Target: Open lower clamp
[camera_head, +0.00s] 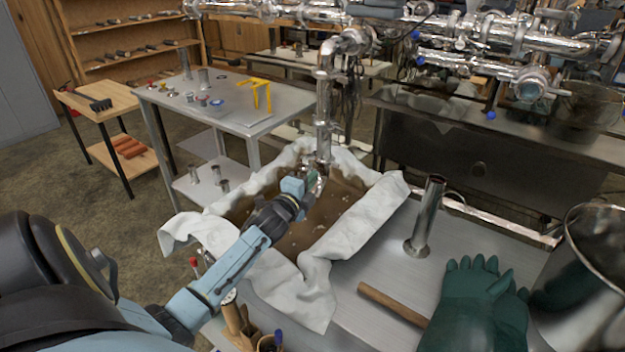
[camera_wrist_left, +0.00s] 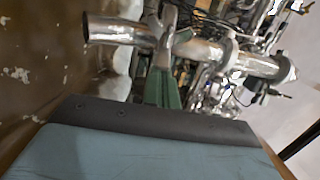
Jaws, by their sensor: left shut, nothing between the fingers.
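A shiny steel pipe (camera_head: 324,110) comes down vertically over a cloth-lined box. My left gripper (camera_head: 314,182) is shut and empty at the lower end of this pipe, in front of it and just above the box. In the left wrist view the pipe (camera_wrist_left: 118,33) runs across the top, its open end at the left. My right gripper is not in view.
A white cloth (camera_head: 365,220) drapes over the box's edges. On the metal table right of it are a short upright steel tube (camera_head: 427,215), a wooden rod (camera_head: 392,304), green gloves (camera_head: 477,310) and a large steel pot (camera_head: 597,270). A side table (camera_head: 225,115) stands behind left.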

